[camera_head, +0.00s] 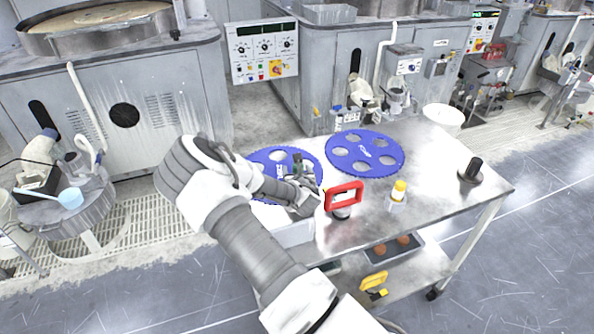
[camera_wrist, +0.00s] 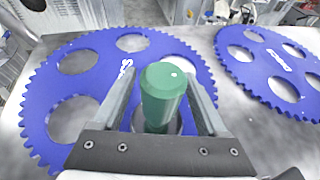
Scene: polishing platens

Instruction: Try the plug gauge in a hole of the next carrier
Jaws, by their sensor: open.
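The plug gauge (camera_wrist: 163,92) has a green round handle and stands upright at the near edge of the left blue toothed carrier (camera_head: 259,158). Its lower end is hidden, and I cannot tell whether it sits in a hole; a grey patch shows around its foot. My gripper (camera_wrist: 160,76) is open, with one finger on each side of the green handle and a gap visible. In the head view my gripper (camera_head: 300,184) is over the near right part of that carrier. The second blue carrier (camera_head: 363,166) lies flat to the right, its holes empty; it also shows in the wrist view (camera_wrist: 236,66).
The steel table (camera_head: 440,176) bears a red-handled tool (camera_head: 344,195), a yellow-capped bottle (camera_head: 398,192) and a black post on a base (camera_head: 472,171). The table's right side is mostly free.

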